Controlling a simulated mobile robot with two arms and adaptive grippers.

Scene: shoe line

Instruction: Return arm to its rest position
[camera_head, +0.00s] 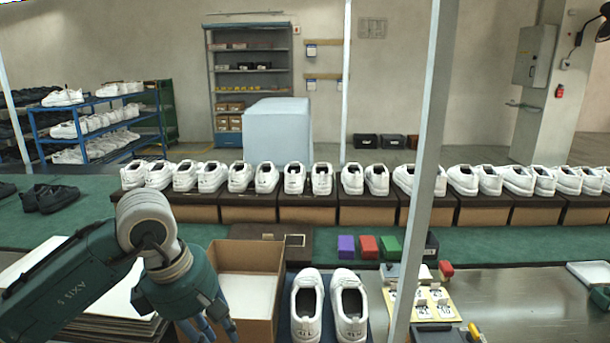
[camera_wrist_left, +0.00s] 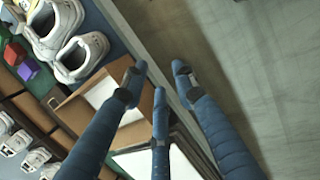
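My left arm (camera_head: 150,235) comes in from the left and bends down near the table's front. Its blue-fingered gripper (camera_head: 212,325) is partly cut off by the bottom edge, in front of the open cardboard box (camera_head: 246,260). In the left wrist view the gripper (camera_wrist_left: 158,80) has three fingers spread apart with nothing between them. Below them are the box (camera_wrist_left: 80,113) and the table edge. My right arm and gripper are not in view.
Two white shoes (camera_head: 307,312) stand on a blue mat right of the box. Stacked sheets (camera_head: 100,325) lie under my left arm. Shoes on boxes line the green belt (camera_head: 480,243). A slanted pale post (camera_head: 430,150) crosses the view. Bare floor (camera_wrist_left: 260,60) lies beyond the table edge.

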